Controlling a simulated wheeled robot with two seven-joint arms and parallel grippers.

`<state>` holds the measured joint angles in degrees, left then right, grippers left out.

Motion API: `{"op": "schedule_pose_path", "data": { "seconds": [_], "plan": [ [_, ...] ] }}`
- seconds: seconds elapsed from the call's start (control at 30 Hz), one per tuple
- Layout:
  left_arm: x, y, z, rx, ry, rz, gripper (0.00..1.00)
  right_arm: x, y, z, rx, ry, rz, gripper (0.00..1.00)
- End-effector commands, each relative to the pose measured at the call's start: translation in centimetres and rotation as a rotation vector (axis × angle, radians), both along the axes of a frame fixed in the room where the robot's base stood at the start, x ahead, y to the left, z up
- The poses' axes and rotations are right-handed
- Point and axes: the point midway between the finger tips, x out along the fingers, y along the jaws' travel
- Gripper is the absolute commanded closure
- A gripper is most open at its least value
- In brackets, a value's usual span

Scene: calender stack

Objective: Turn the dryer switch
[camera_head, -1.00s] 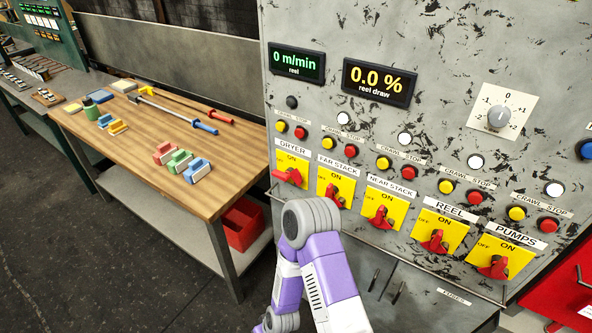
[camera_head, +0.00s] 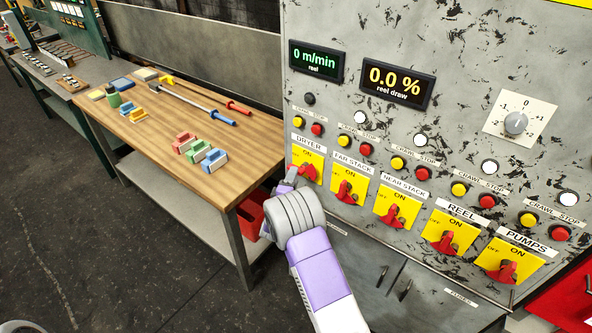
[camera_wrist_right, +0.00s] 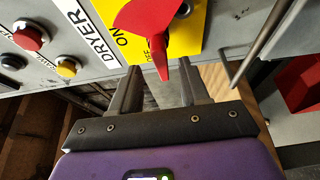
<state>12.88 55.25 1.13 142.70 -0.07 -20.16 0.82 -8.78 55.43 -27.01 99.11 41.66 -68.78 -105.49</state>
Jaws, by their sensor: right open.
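The dryer switch (camera_head: 309,174) is a red rotary handle on a yellow ON/OFF plate under the DRYER label, at the left end of the switch row. In the right wrist view, the red handle (camera_wrist_right: 160,45) points down toward my gripper and covers part of the word OFF. My right gripper (camera_head: 293,176) is at this switch in the head view, and its arm hides part of the surroundings. In the right wrist view, its two fingers (camera_wrist_right: 157,83) are open, with the handle's tip between them. I cannot tell whether they touch. My left gripper is not in view.
The far stack switch (camera_head: 347,192) is close on the right, with more red switches beyond. Crawl and stop buttons (camera_head: 317,130) sit just above. A metal rail (camera_wrist_right: 262,45) runs near the gripper. A wooden workbench (camera_head: 175,110) with tools and blocks stands left.

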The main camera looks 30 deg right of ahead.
Motion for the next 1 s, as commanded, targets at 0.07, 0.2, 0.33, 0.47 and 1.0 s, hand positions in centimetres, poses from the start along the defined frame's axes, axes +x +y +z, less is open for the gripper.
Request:
{"op": "schedule_pose_path", "data": {
  "seconds": [0.07, 0.2, 0.33, 0.47, 1.0],
  "plan": [
    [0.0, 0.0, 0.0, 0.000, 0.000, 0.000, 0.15, 0.9, -1.0, -0.1, 0.001, -0.001, -0.001, 0.55],
    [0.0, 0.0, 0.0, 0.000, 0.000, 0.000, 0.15, 2.3, -2.4, -0.1, 0.002, -0.001, -0.002, 0.55],
    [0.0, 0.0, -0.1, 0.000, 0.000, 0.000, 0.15, 3.1, -3.1, -0.1, 0.003, 0.000, 0.001, 0.55],
    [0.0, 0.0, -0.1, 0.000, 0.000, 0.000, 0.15, 3.4, -3.4, -0.1, 0.003, 0.001, 0.002, 0.55],
    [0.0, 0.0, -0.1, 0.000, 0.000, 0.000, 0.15, 3.4, -3.4, -0.1, 0.004, 0.001, 0.002, 1.00]
  ]
}}
